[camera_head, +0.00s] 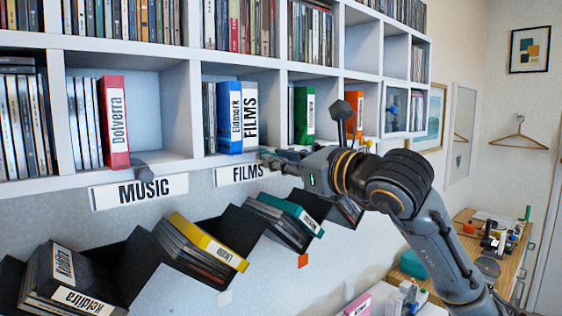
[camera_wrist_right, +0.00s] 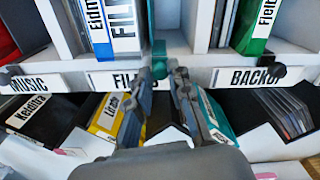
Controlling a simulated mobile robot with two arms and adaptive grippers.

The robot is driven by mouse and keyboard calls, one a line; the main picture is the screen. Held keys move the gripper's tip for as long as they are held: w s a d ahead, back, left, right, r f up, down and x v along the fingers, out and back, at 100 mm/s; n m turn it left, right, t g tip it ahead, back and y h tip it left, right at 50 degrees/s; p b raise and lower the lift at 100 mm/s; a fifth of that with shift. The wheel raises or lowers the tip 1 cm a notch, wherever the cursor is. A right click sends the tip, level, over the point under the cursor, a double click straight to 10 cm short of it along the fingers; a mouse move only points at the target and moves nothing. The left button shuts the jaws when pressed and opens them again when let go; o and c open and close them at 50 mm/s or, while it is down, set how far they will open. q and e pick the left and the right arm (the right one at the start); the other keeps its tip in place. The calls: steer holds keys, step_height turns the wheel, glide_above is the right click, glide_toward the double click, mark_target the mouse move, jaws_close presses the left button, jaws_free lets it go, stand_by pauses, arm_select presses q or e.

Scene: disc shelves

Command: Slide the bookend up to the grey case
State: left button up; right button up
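In the right wrist view a teal upright plate with a small knob at its foot, which looks like the bookend (camera_wrist_right: 158,47), stands in the compartment above the FILMS label. Just left of it is a case with a large white FILMS label, probably the grey case (camera_wrist_right: 123,24); its colour is mostly hidden. It also shows in the head view (camera_head: 250,118). In the head view the gripper (camera_head: 272,157) hides most of the bookend. My left gripper is out of view.
A blue case (camera_head: 229,117) stands left of the FILMS case. A green case (camera_head: 304,115) stands one compartment right, past a white divider. Below are tilted bins with a yellow case (camera_head: 208,240) and a teal case (camera_head: 291,212). Dark knobs (camera_head: 143,171) jut from neighbouring shelves.

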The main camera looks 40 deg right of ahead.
steer(key=o, duration=0.3)
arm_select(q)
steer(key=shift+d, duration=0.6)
arm_select(e)
steer(key=s, duration=1.2)
